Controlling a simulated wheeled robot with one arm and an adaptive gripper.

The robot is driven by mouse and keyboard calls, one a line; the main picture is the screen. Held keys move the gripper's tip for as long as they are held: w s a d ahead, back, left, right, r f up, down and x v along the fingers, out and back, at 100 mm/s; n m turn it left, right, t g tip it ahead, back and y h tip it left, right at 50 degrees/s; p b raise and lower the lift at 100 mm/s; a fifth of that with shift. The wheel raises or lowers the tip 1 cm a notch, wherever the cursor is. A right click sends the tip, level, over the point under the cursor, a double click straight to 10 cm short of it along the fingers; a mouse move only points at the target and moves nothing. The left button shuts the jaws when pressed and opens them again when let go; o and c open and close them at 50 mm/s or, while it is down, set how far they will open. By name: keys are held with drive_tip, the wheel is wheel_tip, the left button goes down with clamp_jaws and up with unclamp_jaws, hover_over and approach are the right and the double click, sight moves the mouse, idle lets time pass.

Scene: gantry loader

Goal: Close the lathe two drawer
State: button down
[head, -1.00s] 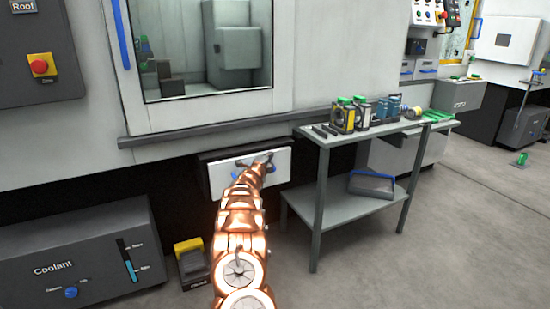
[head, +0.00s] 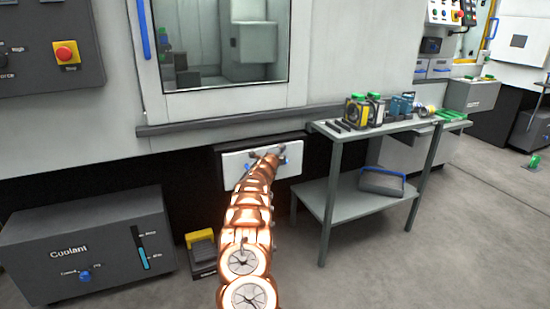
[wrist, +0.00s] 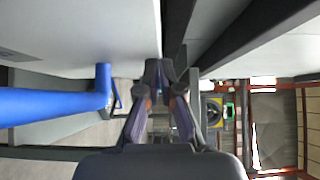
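The lathe two drawer has a white front panel (head: 235,170) with a blue handle, low on the machine below its window. A dark frame shows around the panel's top and left edge; how far the drawer stands out is hard to tell. My gripper (head: 279,152) is at the panel's upper right part, and my arm covers part of the panel. In the wrist view my gripper (wrist: 163,75) has its fingertips together with nothing seen between them. The white panel (wrist: 80,30) and the blue handle (wrist: 55,104) are to its left, with a dark gap beyond the panel's edge.
A grey two-level table (head: 340,210) stands close on the right, with bottles and small parts on top and a blue-handled tray (head: 382,184) below. A grey coolant box (head: 85,240) and a yellow-topped pedal (head: 201,245) are at left.

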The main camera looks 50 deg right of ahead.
drive_tip(key=shift+s+d+f+b, duration=0.45)
drive_tip(key=shift+s+d+b, duration=0.2)
drive_tip(key=shift+b, duration=0.4)
drive_tip(key=shift+s+a+r+b, duration=0.1)
drive_tip(key=shift+a+r+b, duration=0.25)
drive_tip(key=shift+a, duration=0.2)
drive_tip(key=shift+s+a+r+b, duration=0.1)
drive_tip(key=shift+a+r+b, duration=0.2)
drive_tip(key=shift+a, duration=0.25)
drive_tip(key=s+v, duration=0.1)
drive_tip(key=v, duration=1)
drive_tip(key=shift+s+f+b, duration=0.25)
drive_tip(key=shift+b, duration=0.1)
drive_tip(key=shift+a, duration=0.1)
